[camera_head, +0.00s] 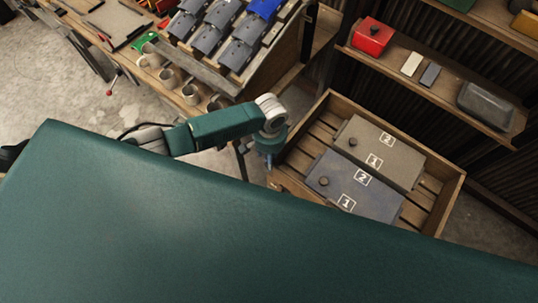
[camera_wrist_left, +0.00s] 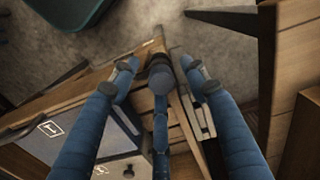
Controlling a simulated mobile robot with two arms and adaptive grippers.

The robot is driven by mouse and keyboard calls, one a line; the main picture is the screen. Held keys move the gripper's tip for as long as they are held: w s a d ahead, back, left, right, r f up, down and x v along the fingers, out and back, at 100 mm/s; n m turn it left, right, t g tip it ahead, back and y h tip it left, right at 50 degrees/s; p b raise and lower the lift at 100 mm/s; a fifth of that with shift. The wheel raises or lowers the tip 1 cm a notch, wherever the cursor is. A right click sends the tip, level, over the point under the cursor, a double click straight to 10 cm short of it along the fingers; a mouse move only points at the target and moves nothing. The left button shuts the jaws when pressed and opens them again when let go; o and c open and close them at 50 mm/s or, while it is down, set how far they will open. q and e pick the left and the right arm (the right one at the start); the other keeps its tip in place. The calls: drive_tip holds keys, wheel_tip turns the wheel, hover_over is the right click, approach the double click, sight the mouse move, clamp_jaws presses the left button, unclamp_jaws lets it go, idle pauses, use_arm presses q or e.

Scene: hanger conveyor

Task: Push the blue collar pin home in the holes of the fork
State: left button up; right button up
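My left arm comes in from the left in the head view, and its gripper (camera_head: 270,155) points down beside the left corner of the wooden crate. In the left wrist view my left gripper (camera_wrist_left: 160,80) has its blue fingers spread apart with dark tips. A dark rounded end shows between them; I cannot tell whether it is a finger tip or a separate part. I cannot make out the blue collar pin or the fork in either view. My right gripper is not in view.
The wooden crate (camera_head: 453,196) holds a grey box (camera_head: 405,165) and a blue-grey box (camera_head: 385,205), both numbered. A sloped rack of grey plates (camera_head: 212,38) stands behind my left arm. Shelves at upper right carry a red box (camera_head: 372,38) and a dark tray (camera_head: 487,105).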

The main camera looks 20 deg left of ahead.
use_arm(q)
drive_tip(key=shift+s+f, duration=0.1)
drive_tip(key=shift+f, duration=0.1)
drive_tip(key=shift+r, duration=0.15)
wheel_tip(320, 180, up, 12)
drive_tip(key=shift+w, duration=0.2)
drive_tip(key=shift+d, duration=0.1)
idle(0.5)
